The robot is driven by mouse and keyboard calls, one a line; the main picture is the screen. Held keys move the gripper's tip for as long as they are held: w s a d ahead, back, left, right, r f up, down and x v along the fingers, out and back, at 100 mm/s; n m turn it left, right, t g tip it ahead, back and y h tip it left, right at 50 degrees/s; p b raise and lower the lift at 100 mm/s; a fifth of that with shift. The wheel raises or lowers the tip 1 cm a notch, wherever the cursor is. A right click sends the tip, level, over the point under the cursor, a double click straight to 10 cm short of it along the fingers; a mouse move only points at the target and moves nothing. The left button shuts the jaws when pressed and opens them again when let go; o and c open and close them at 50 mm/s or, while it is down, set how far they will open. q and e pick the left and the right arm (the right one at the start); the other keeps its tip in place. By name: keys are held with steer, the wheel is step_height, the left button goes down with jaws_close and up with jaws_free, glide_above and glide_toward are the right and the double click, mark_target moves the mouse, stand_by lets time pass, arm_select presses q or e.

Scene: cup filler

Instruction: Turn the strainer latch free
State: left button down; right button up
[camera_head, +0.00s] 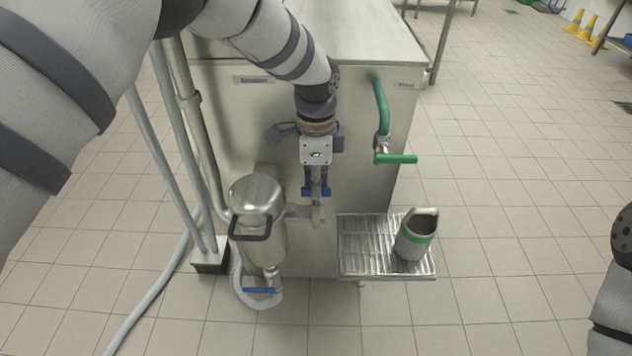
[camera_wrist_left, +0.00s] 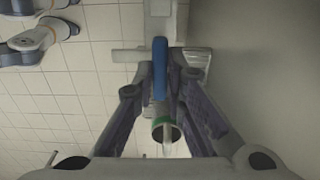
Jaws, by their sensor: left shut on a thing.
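My left gripper (camera_head: 317,190) reaches down from above and is shut on the lever. In the left wrist view the blue lever (camera_wrist_left: 159,68) lies between the two fingers and runs lengthwise. The fingers hide its middle in the head view. Of my right arm, a part shows at the right edge; its gripper is out of view.
A green-handled tap (camera_head: 395,158) is on the cabinet (camera_head: 235,105) above a slatted drip tray (camera_head: 362,240). A metal cup with a green band (camera_head: 415,238) is tilted on the tray. A blue valve handle (camera_head: 260,290) is under the canister.

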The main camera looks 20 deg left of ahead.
arm_select(q)
steer(key=c, duration=1.6)
jaws_free()
steer(key=shift+c, duration=0.2)
steer(key=shift+r, duration=0.1)
step_height(320, 180, up, 12)
